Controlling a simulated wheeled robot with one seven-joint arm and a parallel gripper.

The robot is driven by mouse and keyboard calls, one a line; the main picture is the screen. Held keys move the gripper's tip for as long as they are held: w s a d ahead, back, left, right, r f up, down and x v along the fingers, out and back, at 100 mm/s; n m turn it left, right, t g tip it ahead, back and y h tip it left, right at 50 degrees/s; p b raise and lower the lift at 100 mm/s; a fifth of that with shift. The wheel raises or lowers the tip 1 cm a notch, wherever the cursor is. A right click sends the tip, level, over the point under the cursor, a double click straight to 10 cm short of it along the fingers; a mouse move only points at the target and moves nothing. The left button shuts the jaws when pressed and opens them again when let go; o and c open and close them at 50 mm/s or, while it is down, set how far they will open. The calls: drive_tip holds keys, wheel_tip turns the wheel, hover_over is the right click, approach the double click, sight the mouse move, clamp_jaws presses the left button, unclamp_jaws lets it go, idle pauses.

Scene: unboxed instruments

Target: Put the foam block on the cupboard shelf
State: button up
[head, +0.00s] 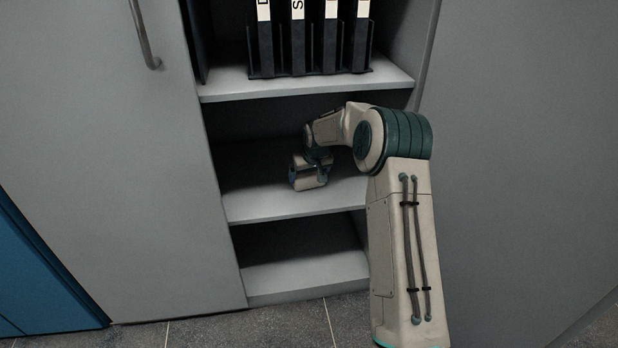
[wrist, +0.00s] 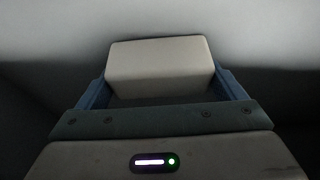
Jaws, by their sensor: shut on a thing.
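My gripper (head: 308,178) reaches into the middle compartment of the open cupboard, above the middle shelf (head: 254,205). In the wrist view its two blue fingers are closed on the left and right sides of a pale cream foam block (wrist: 160,68). The block's top and near face show; its underside is hidden. In the head view the block is small and partly covered by my gripper. I cannot tell whether it touches the shelf.
The shelf above (head: 390,83) holds a dark rack (head: 310,70) of several upright folders. A lower shelf (head: 300,280) is empty where it shows. A grey door with a handle (head: 145,35) is at left. The middle shelf is bare around my gripper.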

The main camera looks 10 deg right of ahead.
sight(310, 174)
drive_tip(key=shift+r, duration=0.15)
drive_tip(key=o, duration=0.7)
drive_tip(key=shift+f, duration=0.2)
drive_tip(key=shift+r, duration=0.25)
drive_tip(key=p+v, duration=0.1)
drive_tip(key=v, duration=0.1)
drive_tip(key=p+v, duration=0.1)
drive_tip(key=v, duration=0.2)
drive_tip(key=shift+s+d+r, duration=0.1)
drive_tip(key=shift+s, duration=0.3)
drive_tip(key=shift+s+a+r+m+g+h+p, duration=0.3)
drive_tip(key=shift+s+r, duration=1.6)
drive_tip(key=shift+s, duration=5.15)
drive_tip(key=shift+s+r+m+g+y+p, duration=0.1)
drive_tip(key=shift+s+r+m+g+p, duration=0.35)
drive_tip(key=shift+s+r, duration=4)
drive_tip(key=shift+s+a+f+m+g+h+p, duration=0.1)
drive_tip(key=shift+s+a+f+g+p, duration=0.45)
drive_tip(key=shift+s, duration=9.1)
